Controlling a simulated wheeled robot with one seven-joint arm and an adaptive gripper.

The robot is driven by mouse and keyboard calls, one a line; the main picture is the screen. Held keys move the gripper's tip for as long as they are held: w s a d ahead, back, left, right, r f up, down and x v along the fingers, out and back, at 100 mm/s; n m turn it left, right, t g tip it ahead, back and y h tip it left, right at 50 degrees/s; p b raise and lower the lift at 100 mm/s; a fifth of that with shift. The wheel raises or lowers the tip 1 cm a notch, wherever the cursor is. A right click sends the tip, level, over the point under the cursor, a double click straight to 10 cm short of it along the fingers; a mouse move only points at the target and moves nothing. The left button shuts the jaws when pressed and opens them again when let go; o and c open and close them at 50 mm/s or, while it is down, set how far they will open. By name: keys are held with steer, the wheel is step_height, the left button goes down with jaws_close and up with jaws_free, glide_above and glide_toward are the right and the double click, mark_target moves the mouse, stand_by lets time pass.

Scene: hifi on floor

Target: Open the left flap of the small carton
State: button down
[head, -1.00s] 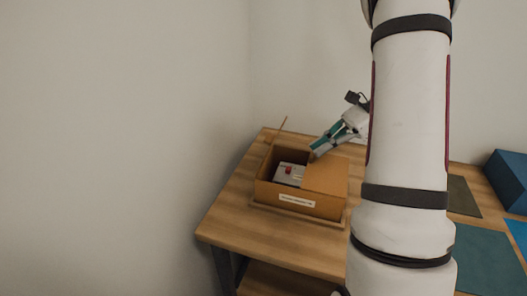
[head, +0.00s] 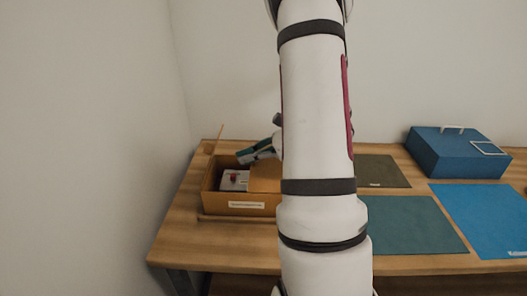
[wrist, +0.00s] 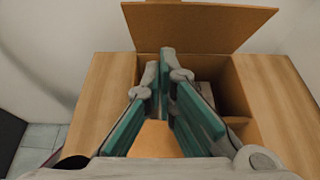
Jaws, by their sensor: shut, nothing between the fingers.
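The small brown carton (head: 222,207) stands on the wooden table, with a white label on its front. Its left flap (head: 213,140) stands up, tilted outward; it rises at the top of the wrist view (wrist: 205,24). The right flap (head: 265,178) lies across the right part of the opening. My gripper (head: 241,157) is shut and empty over the carton's opening, apart from the left flap. Its fingertips (wrist: 160,58) show in the wrist view, pointing toward that flap. A grey box with a red mark (head: 233,180) lies inside the carton, partly hidden.
My arm hides the table right of the carton. Further right lie a dark mat (head: 383,171), a teal mat (head: 415,224) and a blue mat (head: 490,215). A blue case (head: 440,158) stands at the back. A wall is close on the left.

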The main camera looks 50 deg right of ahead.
steer(key=shift+w+a+r+p, duration=0.15)
steer(key=shift+w+a+r, duration=0.1)
steer(key=shift+w+a, duration=0.65)
steer(key=shift+w+a+r+p, duration=0.2)
steer(key=shift+w+a, duration=0.4)
steer(key=shift+w, duration=0.45)
steer(key=shift+r, duration=0.1)
steer(key=shift+w+a+r+g+h+p, duration=0.2)
steer(key=shift+w+a+g+h+p, duration=0.1)
steer(key=shift+p, duration=0.15)
steer(key=shift+r, duration=0.1)
steer(key=w+a+r+g+h+p, duration=0.1)
steer(key=w+a+g+h+p, duration=0.4)
steer(key=w+p, duration=0.3)
steer(key=shift+w+a+r+g+p, duration=0.25)
steer(key=shift+a+g+p, duration=0.3)
steer(key=shift+a+g, duration=0.3)
steer(key=shift+d, duration=0.1)
